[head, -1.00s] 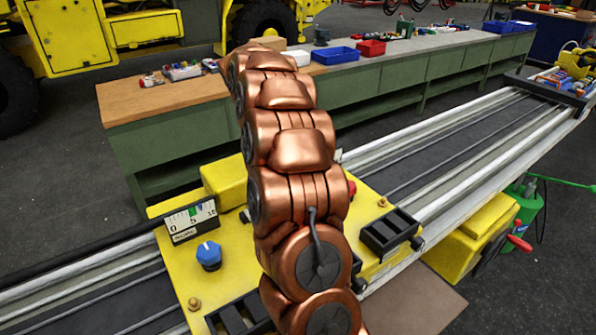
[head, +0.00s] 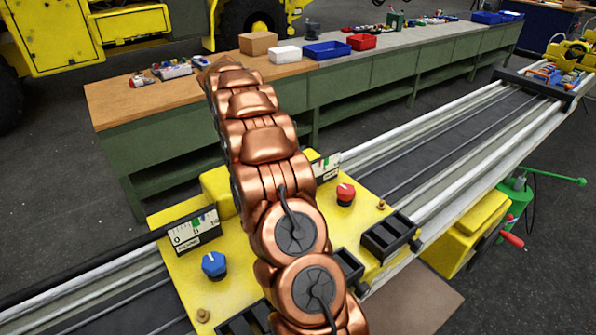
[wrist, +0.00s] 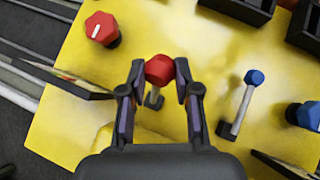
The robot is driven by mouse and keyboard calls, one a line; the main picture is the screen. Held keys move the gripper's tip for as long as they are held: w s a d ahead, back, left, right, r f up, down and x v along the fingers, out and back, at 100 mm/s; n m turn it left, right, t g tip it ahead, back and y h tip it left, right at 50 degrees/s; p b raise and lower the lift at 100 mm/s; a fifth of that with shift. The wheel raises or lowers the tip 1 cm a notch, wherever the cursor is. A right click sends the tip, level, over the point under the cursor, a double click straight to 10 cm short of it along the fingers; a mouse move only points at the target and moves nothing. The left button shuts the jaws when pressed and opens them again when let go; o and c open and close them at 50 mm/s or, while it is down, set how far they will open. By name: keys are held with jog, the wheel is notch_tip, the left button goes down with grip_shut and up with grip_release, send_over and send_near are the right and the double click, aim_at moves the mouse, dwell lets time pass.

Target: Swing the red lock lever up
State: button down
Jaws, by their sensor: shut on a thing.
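The red lock lever (wrist: 159,70) shows in the middle of the wrist view as a red ball on a short grey stem. My gripper (wrist: 160,72) has one finger on each side of the red ball and is shut on it. The stem's foot is on the yellow panel (wrist: 215,60). A similar lever with a blue ball (wrist: 255,77) leans to its right, apart from my gripper. In the head view my copper arm hides the levers and the gripper. The yellow panel (head: 180,285) shows around the arm there.
A red knob (head: 345,194), a blue knob (head: 214,265) and two white gauges (head: 195,231) (head: 326,167) stand on the panel. Black open bins (head: 390,236) line its near edge. A green workbench (head: 345,95) stands behind. The dark rail bed (head: 440,145) is clear to the right.

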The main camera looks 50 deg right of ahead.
jog(key=shift+f, duration=0.1)
jog(key=c, duration=0.8)
grip_release()
jog(key=shift+s, duration=0.1)
